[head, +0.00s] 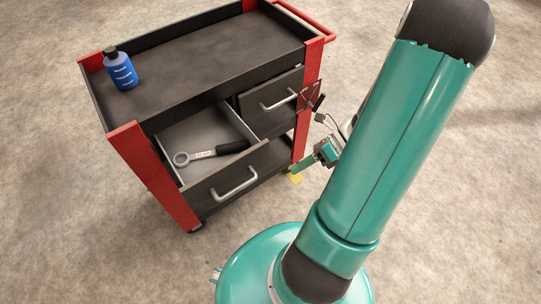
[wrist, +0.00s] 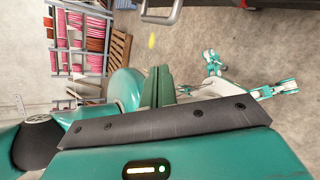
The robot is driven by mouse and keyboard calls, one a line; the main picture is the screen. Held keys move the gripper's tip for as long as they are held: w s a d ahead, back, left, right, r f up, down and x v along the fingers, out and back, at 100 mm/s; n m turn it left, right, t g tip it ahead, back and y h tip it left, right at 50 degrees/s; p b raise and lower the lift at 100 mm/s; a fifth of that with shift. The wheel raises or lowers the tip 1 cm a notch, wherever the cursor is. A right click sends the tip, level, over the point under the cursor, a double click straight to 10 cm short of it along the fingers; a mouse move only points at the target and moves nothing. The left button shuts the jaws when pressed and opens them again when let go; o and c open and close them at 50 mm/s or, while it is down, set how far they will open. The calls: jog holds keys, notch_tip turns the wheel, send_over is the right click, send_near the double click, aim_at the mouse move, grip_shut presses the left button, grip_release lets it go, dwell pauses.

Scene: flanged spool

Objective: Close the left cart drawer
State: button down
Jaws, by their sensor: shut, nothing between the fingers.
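The left cart drawer (head: 228,181) stands open, pulled out from the red and black cart (head: 170,193). Its dark front has a pale bar handle (head: 234,184). A grey wrench with a black grip (head: 210,153) lies inside. My gripper (head: 294,169) is to the right of the drawer front, apart from it, by the cart's right front post. In the wrist view its green fingers (wrist: 158,87) are together with nothing between them. A metal handle (wrist: 161,12) shows at the top edge of the wrist view; I cannot tell which drawer it belongs to.
The right drawer (head: 272,103) looks shut or nearly so. A blue bottle (head: 120,69) stands on the cart's top tray (head: 200,50). A small yellow patch (head: 296,178) shows near my fingertips. A rack of pink rolls (wrist: 85,40) is in the wrist view. The floor left of the cart is clear.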

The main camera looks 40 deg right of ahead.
aim_at(244, 127)
jog(key=s+d+f+m+t, duration=0.2)
jog(key=d+f+m+t, duration=0.3)
jog(key=m+t, duration=0.65)
jog(key=shift+m+g+y, duration=0.4)
jog(key=shift+m+g, duration=0.45)
jog(key=shift+g, duration=0.1)
jog(key=x, duration=0.8)
jog(key=w+d+f+x, duration=0.1)
jog(key=x, duration=0.3)
jog(key=shift+w, duration=0.55)
jog(key=w, duration=1.6)
jog(key=shift+w, duration=0.25)
jog(key=shift+s, duration=0.1)
